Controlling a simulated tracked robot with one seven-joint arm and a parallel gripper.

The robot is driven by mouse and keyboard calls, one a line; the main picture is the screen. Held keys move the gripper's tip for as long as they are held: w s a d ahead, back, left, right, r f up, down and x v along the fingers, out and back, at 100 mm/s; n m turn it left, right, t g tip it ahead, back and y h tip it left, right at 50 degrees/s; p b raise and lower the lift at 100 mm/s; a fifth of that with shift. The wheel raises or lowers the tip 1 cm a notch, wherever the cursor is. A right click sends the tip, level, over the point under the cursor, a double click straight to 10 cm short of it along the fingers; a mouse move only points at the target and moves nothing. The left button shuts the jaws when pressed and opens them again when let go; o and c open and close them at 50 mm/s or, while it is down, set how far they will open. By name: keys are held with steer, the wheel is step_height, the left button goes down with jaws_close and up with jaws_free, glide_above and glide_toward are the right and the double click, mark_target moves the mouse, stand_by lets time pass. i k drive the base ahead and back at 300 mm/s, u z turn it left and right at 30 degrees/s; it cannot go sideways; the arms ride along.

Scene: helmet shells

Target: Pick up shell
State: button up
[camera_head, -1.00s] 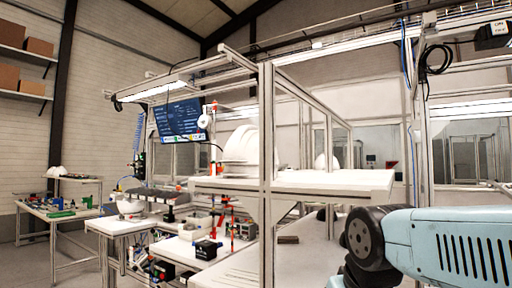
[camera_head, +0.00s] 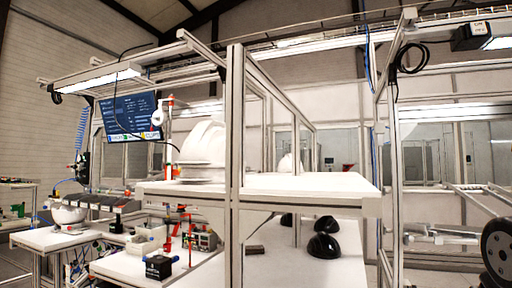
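A stack of white helmet shells (camera_head: 204,150) stands on the raised white shelf (camera_head: 335,184), partly behind a metal post. Another white shell (camera_head: 289,163) sits farther back on the same shelf. A white shell (camera_head: 69,212) lies on the lower bench at the left. Black shells (camera_head: 323,246) rest on the white surface under the shelf, with others partly hidden behind it.
A metal frame post (camera_head: 236,160) stands in front of the shelf. Another upright frame (camera_head: 392,150) stands to the right. A monitor (camera_head: 134,116) hangs above the left bench. A small black box (camera_head: 158,267) and other small parts lie on the lower table.

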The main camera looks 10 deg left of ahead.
mark_target(205, 146)
steer(key=z, duration=1.1)
steer(key=k, duration=1.7)
steer(key=u, duration=1.9)
steer(key=i, duration=1.6)
steer(key=z, duration=0.05)
